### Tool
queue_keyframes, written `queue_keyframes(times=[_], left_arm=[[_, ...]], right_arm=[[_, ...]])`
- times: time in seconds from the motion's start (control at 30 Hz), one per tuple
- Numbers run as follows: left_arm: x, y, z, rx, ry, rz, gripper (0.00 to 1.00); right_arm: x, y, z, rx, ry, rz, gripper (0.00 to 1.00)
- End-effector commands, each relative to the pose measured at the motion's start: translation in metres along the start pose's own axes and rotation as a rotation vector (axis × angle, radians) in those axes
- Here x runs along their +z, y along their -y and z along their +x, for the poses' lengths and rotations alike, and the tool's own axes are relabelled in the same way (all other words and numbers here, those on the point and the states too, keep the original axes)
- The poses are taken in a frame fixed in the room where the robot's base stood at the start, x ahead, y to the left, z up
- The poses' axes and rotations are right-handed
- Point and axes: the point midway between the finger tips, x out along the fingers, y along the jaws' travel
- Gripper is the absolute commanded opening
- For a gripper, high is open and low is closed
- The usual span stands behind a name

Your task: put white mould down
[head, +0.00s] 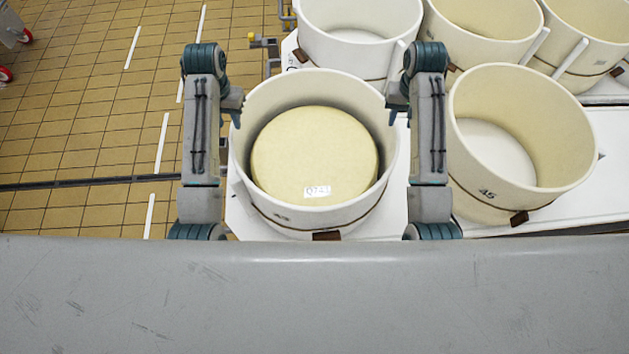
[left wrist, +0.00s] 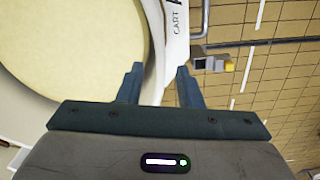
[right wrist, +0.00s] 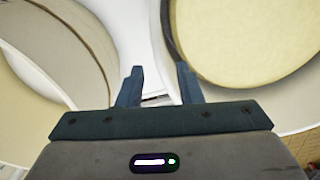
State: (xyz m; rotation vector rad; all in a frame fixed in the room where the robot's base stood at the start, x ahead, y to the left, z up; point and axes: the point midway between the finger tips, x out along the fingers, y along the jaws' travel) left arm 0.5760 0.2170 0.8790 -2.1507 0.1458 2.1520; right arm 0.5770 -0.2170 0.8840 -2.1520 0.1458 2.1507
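The white mould (head: 243,150) is a round, open tub with a pale yellow cheese wheel (head: 300,145) and a small white label in it. It appears to stand upright on a white cart (head: 392,215); its underside is hidden. My left gripper (head: 237,110) is at its left rim and my right gripper (head: 393,108) at its right rim. In the left wrist view the fingers (left wrist: 160,75) are apart, one on each side of the rim. In the right wrist view the fingers (right wrist: 160,75) are also apart around the rim. I see no clear contact.
A cream vat (head: 520,140) stands close to the right of the mould. A white vat (head: 360,40) stands behind it, with several more at the back right. A yellow and grey fitting (head: 263,42) is at the cart's left edge. Tiled floor (head: 90,120) is open on the left.

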Motion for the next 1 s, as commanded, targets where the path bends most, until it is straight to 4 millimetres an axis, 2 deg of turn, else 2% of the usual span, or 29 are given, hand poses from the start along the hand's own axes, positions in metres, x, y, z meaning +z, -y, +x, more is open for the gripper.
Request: queue_keyframes(times=[0.03, 0.5, 0.67, 1.0], left_arm=[[0.0, 0.0, 0.016, 0.0, 0.0, 0.0, 0.32], [0.0, 0.0, 0.08, 0.0, 0.0, 0.0, 0.32], [0.0, 0.0, 0.087, 0.0, 0.0, 0.0, 0.32], [0.0, 0.0, 0.087, 0.0, 0.0, 0.0, 0.32]], right_arm=[[0.0, 0.0, 0.016, 0.0, 0.0, 0.0, 0.33], [0.0, 0.0, 0.08, 0.0, 0.0, 0.0, 0.33], [0.0, 0.0, 0.087, 0.0, 0.0, 0.0, 0.33], [0.0, 0.0, 0.087, 0.0, 0.0, 0.0, 0.33]])
